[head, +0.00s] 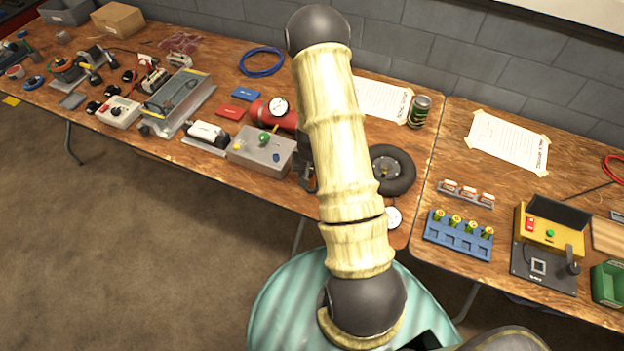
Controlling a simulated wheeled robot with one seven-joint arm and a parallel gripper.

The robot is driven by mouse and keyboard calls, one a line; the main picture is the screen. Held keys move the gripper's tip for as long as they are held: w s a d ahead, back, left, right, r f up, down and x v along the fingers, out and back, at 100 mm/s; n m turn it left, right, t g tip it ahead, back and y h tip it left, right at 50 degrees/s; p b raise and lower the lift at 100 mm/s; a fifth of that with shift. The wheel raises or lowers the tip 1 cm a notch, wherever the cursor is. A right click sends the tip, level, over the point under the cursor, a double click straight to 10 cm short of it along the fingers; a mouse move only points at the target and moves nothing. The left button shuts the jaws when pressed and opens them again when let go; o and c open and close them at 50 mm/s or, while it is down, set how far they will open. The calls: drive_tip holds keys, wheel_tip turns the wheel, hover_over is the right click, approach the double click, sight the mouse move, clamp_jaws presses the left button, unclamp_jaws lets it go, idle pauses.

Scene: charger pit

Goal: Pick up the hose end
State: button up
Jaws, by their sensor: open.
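A red air tank (268,112) with a white-faced gauge (278,106) stands on the table left of my arm. A black tyre (391,170) lies to the right of my arm, with a small round gauge (394,217) just in front of it. I cannot make out the hose end; my pale, ribbed arm covers the space between tank and tyre. Only a dark part of my gripper (307,176) shows at the left edge of the arm, low by the grey box. It is open. Its fingertips are mostly hidden, and I cannot tell what lies between them.
A grey box with a green knob (262,150) is close left of the gripper. A blue cable coil (262,62) lies behind. A can (419,111) stands right of the arm. A blue rack (458,236) and a yellow device (550,235) are on the right table.

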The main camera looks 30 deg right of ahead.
wheel_tip(320, 180, down, 2)
drive_tip(key=shift+w+d+f, duration=0.1)
drive_tip(key=shift+c, duration=0.2)
idle(0.3)
clamp_jaws()
